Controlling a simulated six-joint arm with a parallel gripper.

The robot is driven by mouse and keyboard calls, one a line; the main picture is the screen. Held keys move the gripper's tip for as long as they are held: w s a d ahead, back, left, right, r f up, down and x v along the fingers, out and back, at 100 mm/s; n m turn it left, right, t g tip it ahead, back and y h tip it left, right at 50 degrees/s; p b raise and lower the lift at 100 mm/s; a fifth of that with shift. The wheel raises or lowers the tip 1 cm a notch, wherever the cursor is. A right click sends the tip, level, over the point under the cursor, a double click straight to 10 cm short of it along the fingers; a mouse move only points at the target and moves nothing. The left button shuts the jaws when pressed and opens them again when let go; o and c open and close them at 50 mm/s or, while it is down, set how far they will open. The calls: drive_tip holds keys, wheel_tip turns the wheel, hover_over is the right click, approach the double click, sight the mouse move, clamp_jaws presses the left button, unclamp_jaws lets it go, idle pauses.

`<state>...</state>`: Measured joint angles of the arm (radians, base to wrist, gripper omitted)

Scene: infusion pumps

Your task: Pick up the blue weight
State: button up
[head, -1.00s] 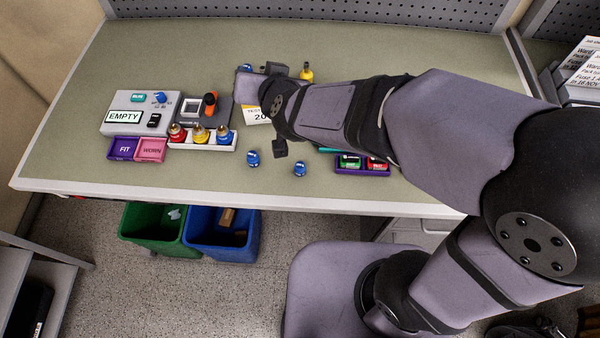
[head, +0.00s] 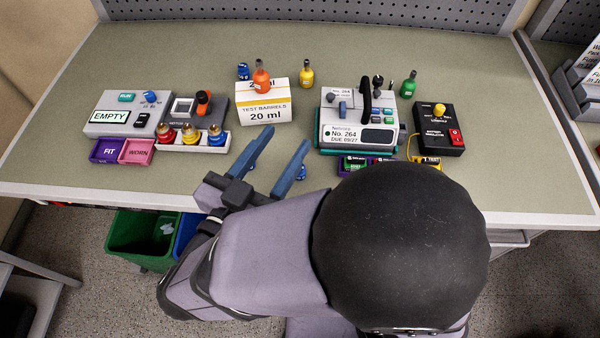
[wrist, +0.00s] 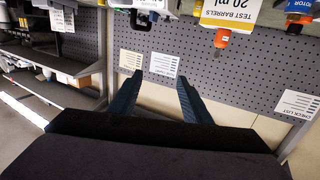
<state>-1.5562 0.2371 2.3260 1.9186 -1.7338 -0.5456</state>
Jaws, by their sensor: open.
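Red, yellow and blue brass-topped weights stand in a white rack (head: 190,147) at the left of the bench. The blue weight (head: 215,135) is at the right end of the row. My gripper (head: 286,141) is open and empty above the bench's front, to the right of the rack and apart from it. In the wrist view its two blue fingers (wrist: 159,82) show nothing between them. The wrist view does not clearly show the blue weight.
A 20 ml box (head: 263,110) stands beyond the gripper, with an orange bottle (head: 261,80) and a blue piece (head: 243,72) near it. A pump (head: 358,125) and black box (head: 438,130) stand right. Grey EMPTY unit (head: 122,118) is left. Purple and pink trays (head: 138,150) are beside the rack.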

sight(290, 193)
wheel_tip(290, 193, down, 17)
drive_tip(key=shift+w+f, duration=0.1)
drive_tip(key=shift+f, duration=0.05)
drive_tip(key=shift+p+x, duration=0.3)
drive_tip(key=shift+x, duration=0.75)
drive_tip(key=shift+w+d+r, duration=0.1)
drive_tip(key=shift+w+r, duration=0.1)
drive_tip(key=shift+w, duration=0.2)
drive_tip(key=p+x, duration=0.1)
drive_tip(key=x, duration=0.2)
drive_tip(key=shift+r+p, duration=0.25)
drive_tip(key=shift+p, duration=0.1)
drive_tip(key=shift+w+d+f, duration=0.15)
drive_tip(key=shift+w+d, duration=0.05)
drive_tip(key=shift+w, duration=0.5)
clamp_jaws()
